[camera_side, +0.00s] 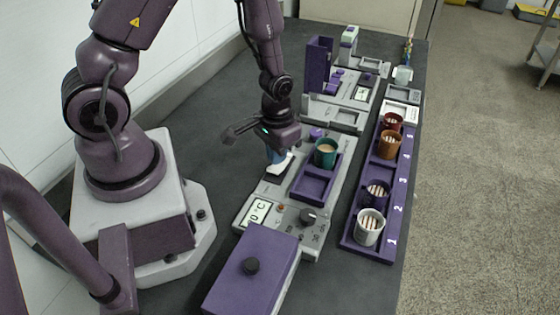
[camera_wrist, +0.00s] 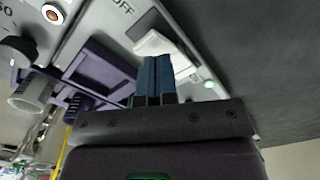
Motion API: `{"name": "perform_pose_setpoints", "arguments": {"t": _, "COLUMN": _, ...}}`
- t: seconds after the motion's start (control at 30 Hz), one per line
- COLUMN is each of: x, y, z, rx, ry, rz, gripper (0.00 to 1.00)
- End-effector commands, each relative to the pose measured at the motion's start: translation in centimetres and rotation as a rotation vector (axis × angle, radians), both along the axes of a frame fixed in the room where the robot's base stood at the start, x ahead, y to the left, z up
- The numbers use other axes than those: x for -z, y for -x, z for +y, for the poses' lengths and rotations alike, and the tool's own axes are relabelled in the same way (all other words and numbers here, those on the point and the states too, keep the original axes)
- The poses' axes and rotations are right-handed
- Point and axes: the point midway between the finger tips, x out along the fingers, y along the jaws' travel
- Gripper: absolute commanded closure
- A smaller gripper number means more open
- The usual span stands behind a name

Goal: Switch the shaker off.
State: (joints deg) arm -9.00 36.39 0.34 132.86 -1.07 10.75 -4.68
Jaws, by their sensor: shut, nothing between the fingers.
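The shaker is a grey unit (camera_side: 326,222) with a purple tray on top, in the middle of the side view. Its white switch lever (camera_wrist: 160,43) shows in the wrist view, with the printed word OFF (camera_wrist: 123,5) near one end and a small green light (camera_wrist: 208,84) near the other. My gripper (camera_wrist: 157,58) is shut and empty, with its blue fingertips over the lever. In the side view, my gripper (camera_side: 277,158) points down at the shaker's left side. I cannot tell whether the fingertips touch the lever. They hide part of it.
A green cup (camera_side: 325,153) stands on the shaker's tray. A dial (camera_side: 308,216) and a display (camera_side: 257,212) are at its near end. A purple box (camera_side: 250,270) lies in front. A purple rack (camera_side: 376,246) with several cups stands to the right. More grey units stand behind.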

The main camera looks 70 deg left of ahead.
Motion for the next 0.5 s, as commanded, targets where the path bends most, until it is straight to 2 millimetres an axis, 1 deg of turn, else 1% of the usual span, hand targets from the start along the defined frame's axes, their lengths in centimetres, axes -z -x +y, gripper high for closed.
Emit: {"name": "perform_pose_setpoints", "arguments": {"t": 0.5, "x": 0.79, "y": -0.01, "z": 0.00, "rx": 0.000, "ry": 0.000, "rz": 0.001, "gripper": 1.00}}
